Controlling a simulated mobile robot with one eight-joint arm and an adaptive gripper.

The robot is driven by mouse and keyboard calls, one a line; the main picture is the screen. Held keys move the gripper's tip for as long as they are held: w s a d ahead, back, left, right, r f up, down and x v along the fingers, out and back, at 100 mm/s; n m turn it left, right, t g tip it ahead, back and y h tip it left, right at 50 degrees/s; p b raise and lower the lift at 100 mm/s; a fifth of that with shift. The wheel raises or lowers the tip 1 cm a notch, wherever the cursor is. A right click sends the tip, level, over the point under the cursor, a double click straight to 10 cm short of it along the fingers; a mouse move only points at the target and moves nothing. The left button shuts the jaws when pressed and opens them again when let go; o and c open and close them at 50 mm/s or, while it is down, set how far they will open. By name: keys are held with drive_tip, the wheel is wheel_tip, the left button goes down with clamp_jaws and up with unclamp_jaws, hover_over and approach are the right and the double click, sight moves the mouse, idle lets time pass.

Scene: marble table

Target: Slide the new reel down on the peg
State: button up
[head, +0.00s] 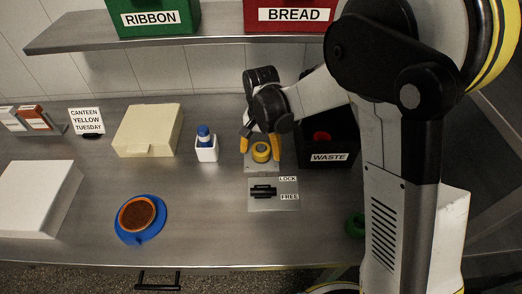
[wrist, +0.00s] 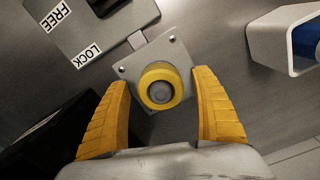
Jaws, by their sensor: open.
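A yellow reel (wrist: 160,69) sits around a grey peg (wrist: 160,92) on a square metal plate with corner screws. The reel also shows in the head view (head: 261,154). The peg's round end shows in the reel's centre. I cannot tell how far down the peg the reel sits. My gripper (head: 260,146) is open above the plate, with one orange-yellow finger on each side of the reel. In the wrist view my gripper (wrist: 160,80) shows a gap between each finger and the reel.
A lever plate (head: 286,202) marked LOCK and FREE lies in front of the peg. A black WASTE bin (head: 318,172) stands close on the right. A shelf (head: 215,37) hangs behind.

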wheel_tip(320, 180, up, 12)
idle(0.4)
idle(0.3)
drive_tip(key=s+d+r+n+t, duration=0.2)
drive_tip(key=s+d+r+t, duration=0.1)
drive_tip(key=s+d, duration=0.5)
drive_tip(key=s+d+r+n+t, duration=0.2)
drive_tip(key=s+d+r+t, duration=0.1)
drive_tip(key=s+d, duration=0.4)
drive_tip(key=shift+s+d+t, duration=0.35)
drive_tip(key=shift+s+t, duration=0.25)
drive_tip(key=shift+s, duration=0.6)
drive_tip(key=shift+f, duration=0.1)
